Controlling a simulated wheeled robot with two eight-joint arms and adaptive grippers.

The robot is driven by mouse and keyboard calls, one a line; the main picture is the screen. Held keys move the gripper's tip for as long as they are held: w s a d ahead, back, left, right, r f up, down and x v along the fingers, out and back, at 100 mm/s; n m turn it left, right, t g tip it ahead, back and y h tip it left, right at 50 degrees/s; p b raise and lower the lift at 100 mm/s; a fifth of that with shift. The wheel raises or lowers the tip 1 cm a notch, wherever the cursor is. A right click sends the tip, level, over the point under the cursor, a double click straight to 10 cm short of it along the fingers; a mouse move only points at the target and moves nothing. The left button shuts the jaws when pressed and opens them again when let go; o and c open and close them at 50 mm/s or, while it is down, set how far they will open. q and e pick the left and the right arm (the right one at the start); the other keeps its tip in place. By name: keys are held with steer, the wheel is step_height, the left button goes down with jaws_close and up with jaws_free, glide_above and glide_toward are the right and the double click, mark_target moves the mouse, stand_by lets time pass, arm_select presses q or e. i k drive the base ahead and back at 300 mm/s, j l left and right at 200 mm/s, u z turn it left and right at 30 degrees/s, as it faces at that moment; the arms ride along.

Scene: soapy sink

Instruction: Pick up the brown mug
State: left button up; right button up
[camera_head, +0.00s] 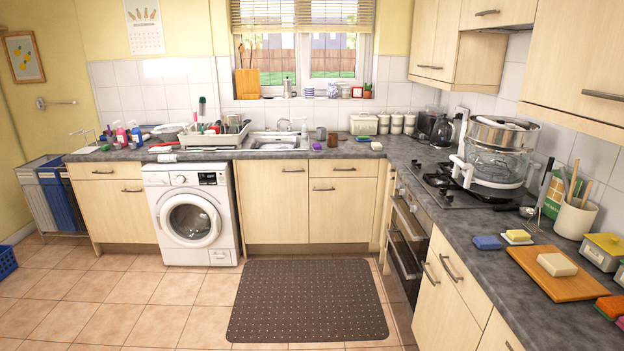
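A small brown mug (332,139) stands on the far counter, to the right of the sink (279,142) and near the counter's front edge. It is small in the picture, and I cannot make out its handle. A greyish mug (321,133) stands just behind it to the left. Neither of my grippers shows in the head view.
A purple item (317,146) and a green-and-yellow sponge (362,139) lie near the mug. A dish rack (213,138) stands left of the sink. The right counter holds a hob (440,183), steamer (497,155) and cutting board (556,273). The floor around the dark mat (308,300) is clear.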

mark_target(333, 139)
steer(key=i, duration=2.4)
